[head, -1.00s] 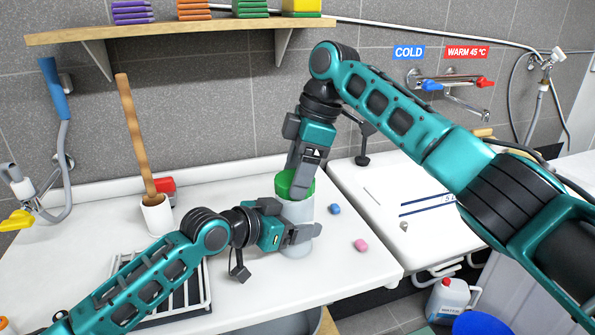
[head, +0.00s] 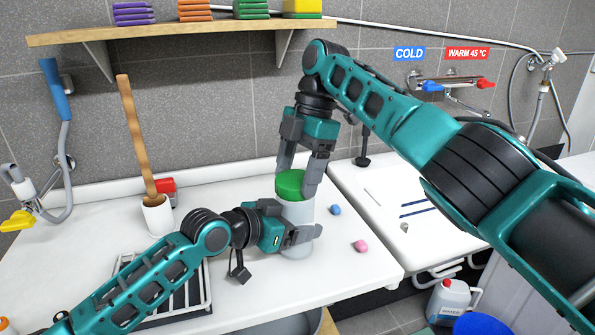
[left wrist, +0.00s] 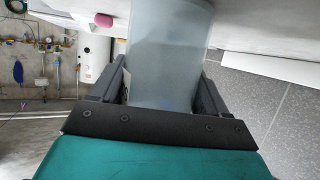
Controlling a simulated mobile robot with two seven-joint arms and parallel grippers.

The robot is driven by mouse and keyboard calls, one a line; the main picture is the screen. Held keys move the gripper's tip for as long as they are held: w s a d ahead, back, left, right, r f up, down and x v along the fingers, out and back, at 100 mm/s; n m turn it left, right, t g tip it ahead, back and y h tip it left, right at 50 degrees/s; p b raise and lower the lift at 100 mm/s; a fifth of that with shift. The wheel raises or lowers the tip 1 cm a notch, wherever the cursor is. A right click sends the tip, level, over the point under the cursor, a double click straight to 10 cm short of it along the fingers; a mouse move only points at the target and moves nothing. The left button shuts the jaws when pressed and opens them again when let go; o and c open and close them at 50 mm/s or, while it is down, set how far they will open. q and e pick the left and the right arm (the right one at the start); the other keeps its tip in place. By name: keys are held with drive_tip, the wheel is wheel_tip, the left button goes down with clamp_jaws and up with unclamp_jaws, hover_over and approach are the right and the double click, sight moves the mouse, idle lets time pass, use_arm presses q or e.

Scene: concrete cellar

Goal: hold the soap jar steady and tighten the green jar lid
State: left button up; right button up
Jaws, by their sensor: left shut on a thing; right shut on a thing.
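The soap jar (head: 297,213) is a pale grey cylinder standing upright on the white counter. My left gripper (head: 300,236) is shut around its lower body from the left; the jar (left wrist: 168,55) also fills the middle of the left wrist view between the fingers. The green lid (head: 290,184) sits on top of the jar and looks about level. My right gripper (head: 296,180) comes down from above and is shut on the lid, one finger on each side. The thread between lid and jar is hidden.
A blue piece (head: 335,210) and a pink piece (head: 361,246) lie right of the jar. A wire rack (head: 205,290) is at front left. A white cup (head: 157,216) holding a wooden stick stands behind. A shelf (head: 180,33) hangs above.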

use_arm(q)
drive_tip(key=shift+r, duration=0.1)
use_arm(e)
drive_tip(key=shift+d+f, duration=0.1)
drive_tip(key=shift+f, duration=0.2)
drive_tip(key=o, duration=1.2)
drive_tip(key=shift+r, duration=0.15)
drive_tip(key=shift+w, duration=0.1)
